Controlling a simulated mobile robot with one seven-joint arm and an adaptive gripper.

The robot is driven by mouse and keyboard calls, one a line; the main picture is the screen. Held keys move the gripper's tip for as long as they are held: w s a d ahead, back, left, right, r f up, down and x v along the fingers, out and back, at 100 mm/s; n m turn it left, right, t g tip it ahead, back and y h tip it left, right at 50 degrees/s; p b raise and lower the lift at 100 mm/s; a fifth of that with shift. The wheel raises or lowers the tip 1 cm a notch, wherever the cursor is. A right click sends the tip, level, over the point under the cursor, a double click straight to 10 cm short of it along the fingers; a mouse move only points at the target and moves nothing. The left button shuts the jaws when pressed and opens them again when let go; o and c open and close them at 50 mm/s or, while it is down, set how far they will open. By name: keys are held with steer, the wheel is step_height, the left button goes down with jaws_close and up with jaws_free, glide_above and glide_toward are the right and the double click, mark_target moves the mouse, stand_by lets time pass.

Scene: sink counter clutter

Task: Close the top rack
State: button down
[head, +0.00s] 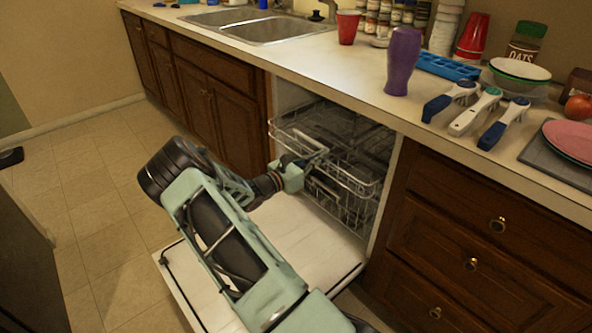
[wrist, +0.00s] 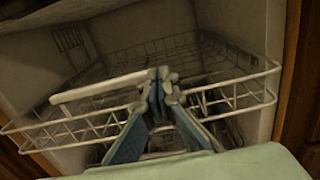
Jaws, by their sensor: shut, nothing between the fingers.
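The dishwasher stands open under the counter, its door (head: 325,240) lowered flat toward the floor. The top rack (head: 345,170) is a wire rack whose front edge sticks out a little past the dishwasher opening. In the wrist view the top rack (wrist: 250,87) spans the picture, with its front rails nearest me. My gripper (wrist: 160,80) is shut and empty at the middle of the rack's front, by a pale handle bar (wrist: 98,87). I cannot tell whether the fingertips touch the rack. In the head view my gripper's tips are partly hidden at the rack's front.
The lower rack (head: 335,200) sits inside below the top rack. Wooden drawers (head: 470,240) stand to the right and cabinets (head: 205,100) to the left. The counter above holds a purple bottle (head: 402,62), a red cup (head: 348,26) and other clutter. The floor at left is open.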

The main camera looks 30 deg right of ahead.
steer(key=d, duration=0.3)
steer(key=w+d, duration=0.1)
steer(key=d, duration=0.2)
steer(key=d+b, duration=0.1)
steer(key=d, duration=0.2)
steer(key=shift+w+f, duration=0.1)
steer(key=shift+w, duration=0.25)
steer(key=shift+w+d, duration=0.15)
steer(key=shift+d, duration=0.3)
steer(key=shift+d+r, duration=0.1)
steer(key=shift+r, duration=0.1)
steer(key=s+a+p, duration=0.2)
steer(key=a, duration=1.2)
steer(key=shift+s+p, duration=0.3)
steer(key=shift+s, duration=0.05)
